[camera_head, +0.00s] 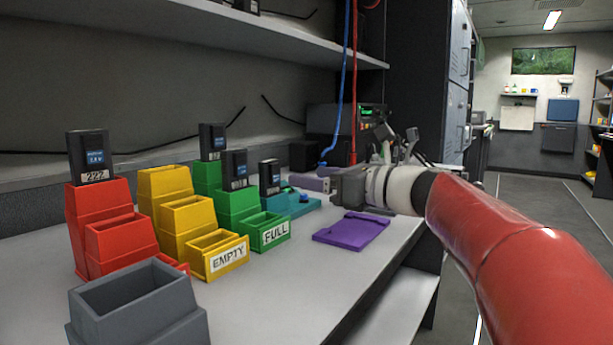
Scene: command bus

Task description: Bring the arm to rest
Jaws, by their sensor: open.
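My gripper (340,188) is at the end of my red and white arm, which reaches in from the lower right. It is above the right part of the grey bench (290,290), just over the far end of a purple tray (352,231). The gripper is seen from the side and small, and nothing shows held in it.
Red bins (120,240), yellow bins (188,223), green bins (238,205) and a grey bin (135,290) stand on the left. Batteries (88,150) stand in some. Blue and red cables (344,80) hang behind my gripper. A shelf (230,28) overhangs the bench. The aisle at right is clear.

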